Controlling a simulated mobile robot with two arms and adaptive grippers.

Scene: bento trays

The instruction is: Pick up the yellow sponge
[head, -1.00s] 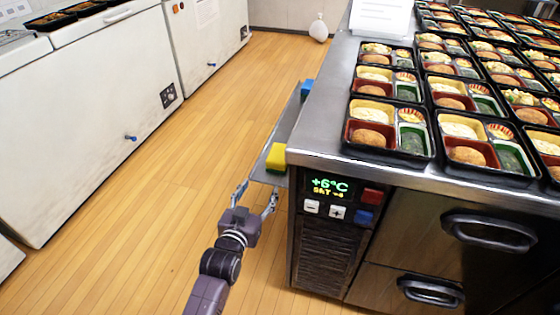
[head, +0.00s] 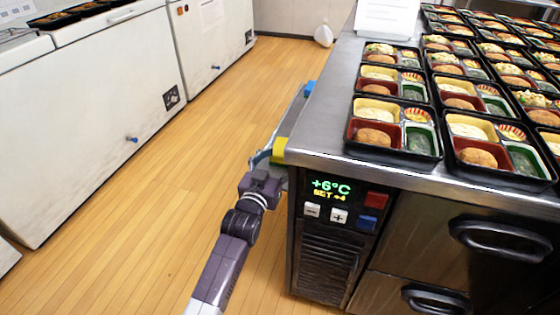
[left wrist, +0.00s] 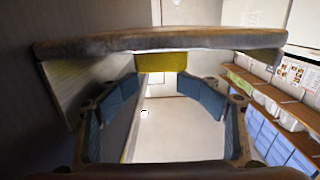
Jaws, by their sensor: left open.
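The yellow sponge (head: 279,151) sits on the narrow grey side shelf (head: 293,113) by the left end of the steel counter. My left gripper (head: 268,163) is open at the near end of this shelf, close to the sponge. One finger shows left of the sponge; the other is largely hidden. In the left wrist view the sponge (left wrist: 160,62) appears between the two spread fingers (left wrist: 165,88), towards their tips. I cannot tell whether either finger touches it. My right gripper is in neither view.
A blue object (head: 309,88) lies further along the side shelf. The steel counter (head: 331,113) holds many black bento trays (head: 390,158) and its edge is close right of my left gripper. White chest freezers (head: 95,110) stand left, with clear wooden floor between.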

